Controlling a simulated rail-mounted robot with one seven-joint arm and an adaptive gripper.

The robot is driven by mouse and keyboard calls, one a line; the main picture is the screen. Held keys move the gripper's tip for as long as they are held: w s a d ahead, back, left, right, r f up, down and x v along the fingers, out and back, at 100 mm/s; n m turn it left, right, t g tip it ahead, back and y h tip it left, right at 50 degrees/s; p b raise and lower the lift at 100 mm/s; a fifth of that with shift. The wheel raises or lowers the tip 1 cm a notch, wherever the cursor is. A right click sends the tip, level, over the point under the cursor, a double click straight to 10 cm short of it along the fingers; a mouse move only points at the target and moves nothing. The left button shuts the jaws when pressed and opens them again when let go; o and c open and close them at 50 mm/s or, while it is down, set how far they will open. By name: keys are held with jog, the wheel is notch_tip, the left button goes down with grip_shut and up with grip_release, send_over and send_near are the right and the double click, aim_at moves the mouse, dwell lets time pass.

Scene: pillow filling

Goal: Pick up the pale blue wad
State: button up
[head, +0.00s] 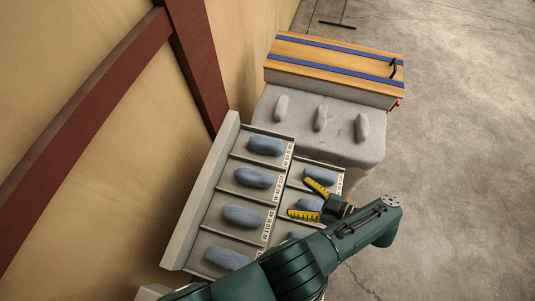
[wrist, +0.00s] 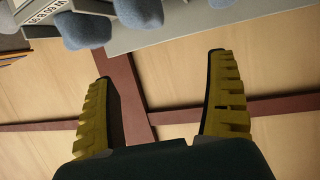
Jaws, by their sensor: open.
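Several blue-grey wads lie in the compartments of a grey rack (head: 228,135). The left column holds wads such as the far one (head: 266,145) and the one below it (head: 253,178). The right column holds a far wad (head: 321,176), a partly covered wad (head: 310,204) and a nearer one (head: 295,235) partly behind my arm. I cannot tell which is the pale blue one. My gripper (head: 298,197) is open over the right column, fingers pointing left. In the wrist view the gap between its fingers (wrist: 160,66) is empty; wads (wrist: 85,30) (wrist: 138,12) show beyond at the top.
A grey padded bench (head: 300,139) behind the rack holds pale grey wads (head: 320,118). A wooden lid with blue straps (head: 330,57) lies behind it. A tan wall with red-brown beams (head: 200,65) stands at left. The concrete floor (head: 450,150) at right is clear.

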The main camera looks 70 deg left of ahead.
notch_tip(320, 180, down, 2)
jog(key=a+b, duration=0.1)
jog(key=b, duration=0.5)
send_near(246, 176)
jog(key=shift+n+h, duration=0.3)
jog(key=r, duration=0.1)
jog(key=d+r, duration=0.1)
jog(key=r, duration=0.2)
jog(key=shift+w+d, duration=0.2)
jog(key=shift+w, duration=0.1)
jog(key=shift+s+a+b, duration=0.3)
jog(key=shift+s+a, duration=0.05)
jog(key=shift+a, duration=0.05)
jog(key=b+x, duration=0.2)
jog(key=b, duration=0.1)
jog(key=b+x, duration=0.2)
jog(key=b, duration=0.1)
jog(key=shift+w+a+f, duration=0.1)
jog(key=shift+a+f, duration=0.2)
jog(key=shift+f, duration=0.05)
jog(key=shift+s+a+r+b, duration=0.15)
jog(key=shift+s+a+b, duration=0.2)
jog(key=shift+b, duration=0.2)
jog(key=shift+r, duration=0.15)
jog(key=c, duration=1.5)
